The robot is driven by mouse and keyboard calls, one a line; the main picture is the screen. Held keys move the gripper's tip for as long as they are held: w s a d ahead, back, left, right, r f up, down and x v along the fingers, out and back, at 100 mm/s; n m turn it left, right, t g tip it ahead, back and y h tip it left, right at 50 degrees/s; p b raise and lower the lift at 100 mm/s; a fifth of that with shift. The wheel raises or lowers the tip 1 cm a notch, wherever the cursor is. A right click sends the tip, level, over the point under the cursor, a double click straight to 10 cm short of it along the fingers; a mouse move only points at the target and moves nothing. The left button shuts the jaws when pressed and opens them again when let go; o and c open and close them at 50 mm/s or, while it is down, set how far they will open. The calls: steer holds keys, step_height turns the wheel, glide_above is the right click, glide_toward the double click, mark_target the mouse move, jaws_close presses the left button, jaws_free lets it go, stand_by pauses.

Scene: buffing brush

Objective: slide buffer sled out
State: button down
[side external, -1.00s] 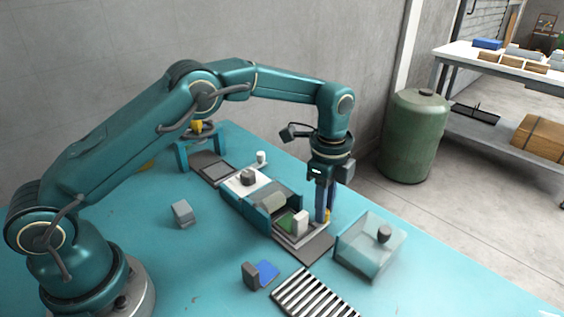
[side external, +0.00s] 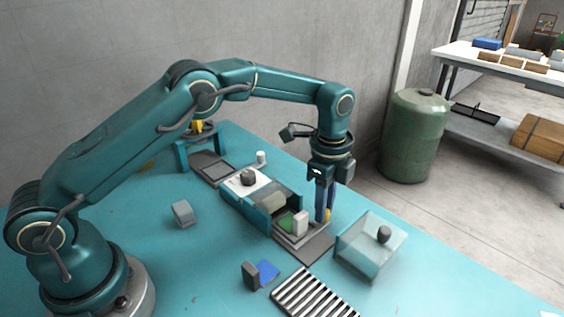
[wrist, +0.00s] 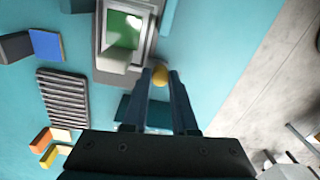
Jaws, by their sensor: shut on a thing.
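The buffer sled (side external: 285,238) is a grey tray at the open right end of the teal buffing housing (side external: 247,211). A green pad (side external: 286,222) and a pale block (side external: 300,222) sit on it; the pad also shows in the wrist view (wrist: 123,29). A yellow knob (side external: 328,214) is at the sled's right side. My gripper (wrist: 160,80) points down and is shut on this knob, which shows between the fingertips in the wrist view (wrist: 160,74). The sled's inner end is hidden by the housing.
A clear box (side external: 362,252) with a dark knob stands just right of the sled. A dark flat plate (side external: 307,248) lies in front of it. A striped rack (side external: 312,291) and a blue piece with a dark block (side external: 251,275) lie nearer. Open teal table is at front left.

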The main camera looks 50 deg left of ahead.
steer(key=shift+d, duration=2.05)
steer(key=c, duration=0.7)
jaws_free()
steer(key=shift+s+r, duration=0.1)
steer(key=shift+r, duration=2.5)
